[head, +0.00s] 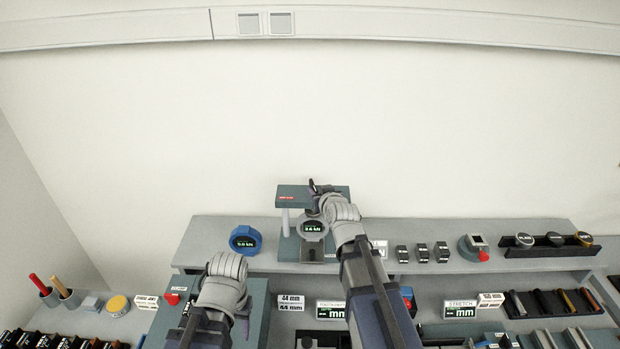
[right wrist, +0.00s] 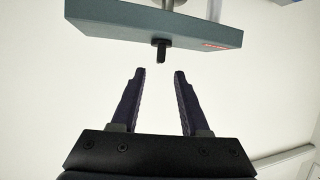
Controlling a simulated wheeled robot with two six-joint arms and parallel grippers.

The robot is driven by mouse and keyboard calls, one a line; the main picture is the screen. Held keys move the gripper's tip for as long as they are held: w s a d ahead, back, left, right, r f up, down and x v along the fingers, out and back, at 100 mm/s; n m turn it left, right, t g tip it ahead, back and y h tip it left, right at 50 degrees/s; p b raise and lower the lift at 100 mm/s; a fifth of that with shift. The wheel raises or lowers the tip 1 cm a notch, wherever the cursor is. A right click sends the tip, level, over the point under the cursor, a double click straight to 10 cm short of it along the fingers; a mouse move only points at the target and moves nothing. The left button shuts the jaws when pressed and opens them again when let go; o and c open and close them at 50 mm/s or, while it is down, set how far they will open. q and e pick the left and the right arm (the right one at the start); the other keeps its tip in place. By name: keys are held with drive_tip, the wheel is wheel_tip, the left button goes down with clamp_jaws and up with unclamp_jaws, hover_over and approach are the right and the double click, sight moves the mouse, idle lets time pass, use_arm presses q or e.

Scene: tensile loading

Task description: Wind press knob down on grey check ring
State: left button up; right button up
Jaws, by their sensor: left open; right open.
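The small press has a teal top beam (head: 292,196) with a red label, and stands on the shelf. A grey check ring (head: 312,229) with a lit kN display sits under the beam. A short black stem, probably the press knob (right wrist: 161,52), sticks out of the beam in the right wrist view. My right gripper (head: 316,187) is open at the beam's top. Its fingers (right wrist: 158,75) are apart and empty, with the stem just beyond their tips. My left gripper (head: 186,312) is open over a teal box; its fingertips are partly hidden.
A blue ring gauge (head: 245,239) stands left of the press. Right of my right arm are several small dark blocks (head: 422,252) and a grey device with a red button (head: 474,247). The wall above the shelf is clear.

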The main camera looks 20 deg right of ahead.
sight(314, 185)
drive_tip(key=b+x, duration=0.3)
drive_tip(key=x, duration=0.4)
drive_tip(key=shift+w, duration=0.35)
drive_tip(key=shift+s, duration=0.1)
drive_tip(key=shift+c, duration=0.2)
clamp_jaws()
